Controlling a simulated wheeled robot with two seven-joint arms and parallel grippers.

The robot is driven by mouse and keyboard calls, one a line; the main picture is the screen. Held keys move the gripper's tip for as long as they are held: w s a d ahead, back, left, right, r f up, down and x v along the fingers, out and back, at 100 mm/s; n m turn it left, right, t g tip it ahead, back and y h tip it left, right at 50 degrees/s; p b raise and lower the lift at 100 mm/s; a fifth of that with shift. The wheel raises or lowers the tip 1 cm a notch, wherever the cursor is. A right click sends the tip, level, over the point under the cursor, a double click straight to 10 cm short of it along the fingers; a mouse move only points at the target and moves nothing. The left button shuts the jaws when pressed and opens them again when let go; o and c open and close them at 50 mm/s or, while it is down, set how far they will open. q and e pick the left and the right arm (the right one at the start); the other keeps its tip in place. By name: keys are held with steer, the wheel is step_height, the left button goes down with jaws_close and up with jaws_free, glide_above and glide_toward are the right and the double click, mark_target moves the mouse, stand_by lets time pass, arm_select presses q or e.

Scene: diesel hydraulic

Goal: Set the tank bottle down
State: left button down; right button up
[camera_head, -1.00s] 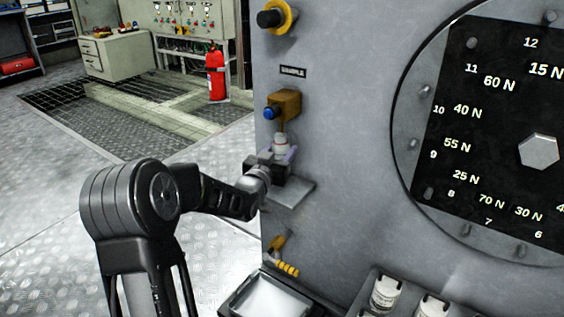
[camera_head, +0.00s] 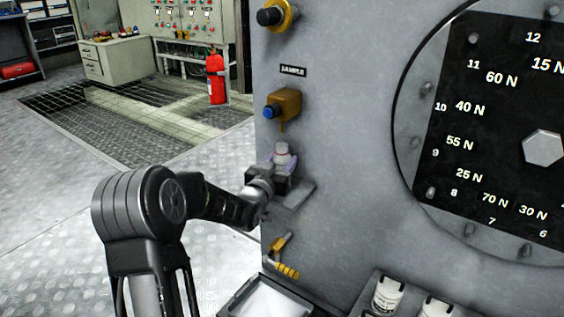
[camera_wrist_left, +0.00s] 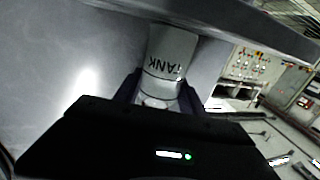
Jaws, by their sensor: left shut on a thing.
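The tank bottle (camera_head: 281,151) is white with a red band at its neck. It is at the small grey shelf (camera_head: 294,198) on the grey panel, below the brass sample valve (camera_head: 287,103) with the blue end. My left gripper (camera_head: 273,168) is shut on it from the left. In the left wrist view the bottle (camera_wrist_left: 168,62) shows its TANK label upside down, between the fingers of my left gripper (camera_wrist_left: 160,92). The gripper hides where the bottle's base meets the shelf, so I cannot tell if they touch. My right gripper is not in view.
A tray (camera_head: 268,298) stands below the shelf. White labelled bottles (camera_head: 387,294) stand in a rack at the bottom. A yellow-handled valve (camera_head: 284,268) sticks out under the shelf. A large round dial plate (camera_head: 480,150) fills the right. Open floor lies left.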

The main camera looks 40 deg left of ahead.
arm_select(q)
steer(key=c, duration=0.7)
jaws_free()
steer(key=shift+r, duration=0.15)
steer(key=p+v, duration=0.2)
steer(key=v, duration=1)
steer(key=shift+p, duration=0.3)
